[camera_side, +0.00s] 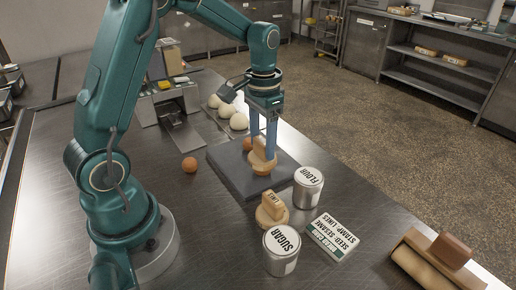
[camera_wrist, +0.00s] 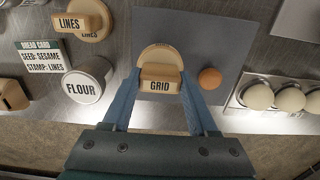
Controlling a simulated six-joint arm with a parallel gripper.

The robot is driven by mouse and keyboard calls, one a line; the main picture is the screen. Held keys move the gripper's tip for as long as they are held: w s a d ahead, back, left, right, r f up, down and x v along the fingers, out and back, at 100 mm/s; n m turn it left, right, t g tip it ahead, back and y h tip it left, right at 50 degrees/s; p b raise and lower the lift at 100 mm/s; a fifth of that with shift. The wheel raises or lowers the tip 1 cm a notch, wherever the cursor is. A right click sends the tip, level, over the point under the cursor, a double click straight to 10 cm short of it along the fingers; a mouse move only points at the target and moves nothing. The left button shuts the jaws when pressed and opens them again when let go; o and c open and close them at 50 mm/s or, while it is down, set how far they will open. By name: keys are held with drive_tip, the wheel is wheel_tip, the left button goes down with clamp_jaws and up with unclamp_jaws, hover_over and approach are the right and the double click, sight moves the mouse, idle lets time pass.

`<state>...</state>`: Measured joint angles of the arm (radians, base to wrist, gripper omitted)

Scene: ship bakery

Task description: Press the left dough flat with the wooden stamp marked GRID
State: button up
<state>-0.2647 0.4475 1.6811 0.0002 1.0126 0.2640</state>
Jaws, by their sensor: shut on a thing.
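My gripper (camera_side: 264,146) is shut on the handle of the wooden stamp marked GRID (camera_wrist: 160,85), with one finger on each side. The stamp (camera_side: 262,167) is upright over the dark board (camera_side: 222,168); I cannot tell whether its round base touches anything below. Whatever lies under the base is hidden. A small orange-brown ball (camera_side: 247,144) sits on the board beside the stamp; it also shows right of the stamp in the wrist view (camera_wrist: 210,78). Pale dough balls (camera_side: 238,121) lie in a row beyond the board, on a tray (camera_wrist: 240,98) at the wrist view's right.
A LINES stamp (camera_side: 272,212), a FLOUR tin (camera_side: 308,188) and a SUGAR tin (camera_side: 281,252) stand near the board. A bread card (camera_side: 332,238) reads sesame, stamp lines. Another orange-brown ball (camera_side: 190,164) is on the table. A wooden block tool (camera_side: 436,262) lies front right.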

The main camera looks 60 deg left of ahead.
drive_tip(key=shift+f, duration=0.9)
idle(3.6)
drive_tip(key=shift+r, duration=3.55)
